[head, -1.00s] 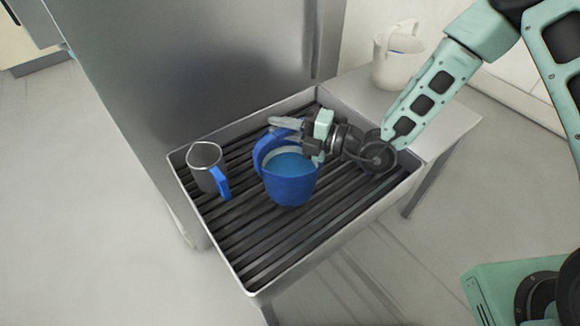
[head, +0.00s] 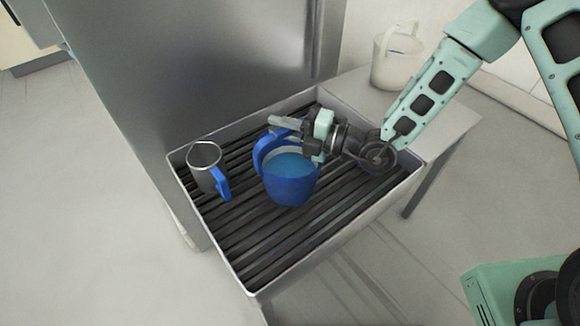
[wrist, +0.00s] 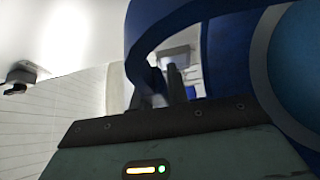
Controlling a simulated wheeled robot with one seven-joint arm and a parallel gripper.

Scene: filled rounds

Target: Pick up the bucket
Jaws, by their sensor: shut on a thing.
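A blue bucket (head: 290,187) stands on the slatted tray, upright or nearly so, with blue liquid (head: 289,164) inside. Its raised handle (head: 259,150) curves up at its left and back. My gripper (head: 284,128) is at the top of the bucket, shut on its handle; the exact contact is hard to see. In the wrist view the blue handle (wrist: 150,24) arches over the dark fingers (wrist: 172,88), and the bucket's side (wrist: 232,60) fills the right. I cannot tell whether the bucket's base is clear of the slats.
A grey mug (head: 204,166) with a blue handle stands left of the bucket on the tray (head: 340,243), whose raised rim surrounds both. A white bucket (head: 396,66) stands on the side ledge behind my arm. A tall steel panel (head: 200,70) rises behind the tray. Slats at the front are clear.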

